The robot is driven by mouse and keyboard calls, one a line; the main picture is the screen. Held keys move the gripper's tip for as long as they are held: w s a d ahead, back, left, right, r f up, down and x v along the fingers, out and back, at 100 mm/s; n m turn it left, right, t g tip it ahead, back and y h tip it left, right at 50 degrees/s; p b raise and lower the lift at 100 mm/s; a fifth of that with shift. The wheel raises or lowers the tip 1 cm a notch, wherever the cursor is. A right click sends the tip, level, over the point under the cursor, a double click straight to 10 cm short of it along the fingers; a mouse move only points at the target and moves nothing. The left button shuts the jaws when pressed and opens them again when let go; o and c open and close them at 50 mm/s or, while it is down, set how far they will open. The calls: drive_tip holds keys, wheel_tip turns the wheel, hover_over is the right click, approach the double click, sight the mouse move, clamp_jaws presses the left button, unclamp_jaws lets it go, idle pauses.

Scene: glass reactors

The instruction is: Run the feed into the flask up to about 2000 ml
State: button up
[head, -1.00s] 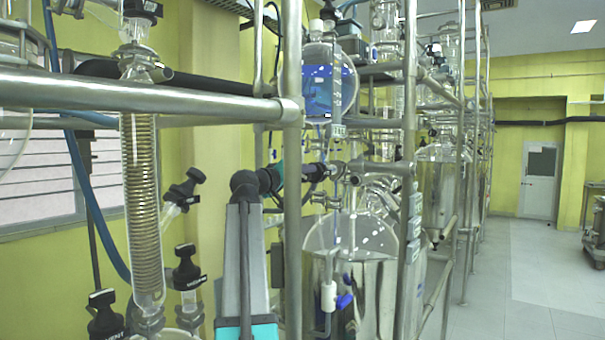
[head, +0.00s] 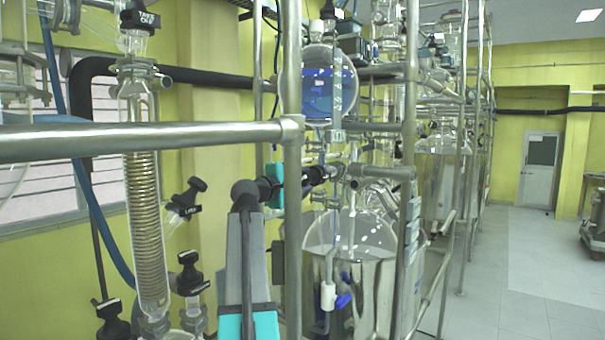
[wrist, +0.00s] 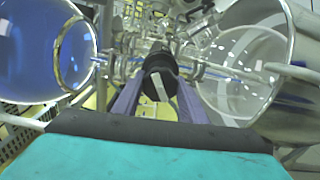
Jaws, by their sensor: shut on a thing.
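A round glass feed vessel (head: 318,95) with blue liquid hangs high on the steel frame in the head view. It also fills the left of the wrist view (wrist: 38,50). The large glass flask (head: 352,232) sits below in a steel jacket (head: 372,300). It shows at the right of the wrist view (wrist: 245,75). I see no blue in it. My gripper (wrist: 158,90) is shut on a black valve handle (wrist: 160,68), between the two vessels. In the head view my gripper (head: 312,175) is small and partly hidden by pipes. The flask's marks are not readable.
A steel rail (head: 150,140) and an upright post (head: 292,220) stand close in front of my arm. A coil condenser (head: 146,210) with black-capped valves (head: 192,280) is at the left. Open floor (head: 530,280) lies at the right.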

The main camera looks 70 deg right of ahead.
drive_tip(key=n+p, duration=0.3)
drive_tip(key=shift+r+n, duration=0.1)
drive_tip(key=shift+n, duration=0.2)
drive_tip(key=n+p, duration=0.3)
drive_tip(key=shift+s+n, duration=0.1)
drive_tip(key=shift+n, duration=0.2)
drive_tip(key=n+p, duration=0.2)
drive_tip(key=p, duration=0.1)
drive_tip(key=shift+n, duration=0.3)
drive_tip(key=shift+f+n+p, duration=0.2)
drive_tip(key=shift+n+p, duration=0.65)
drive_tip(key=shift+n, duration=0.25)
drive_tip(key=o, duration=1.1)
drive_tip(key=shift+c, duration=0.2)
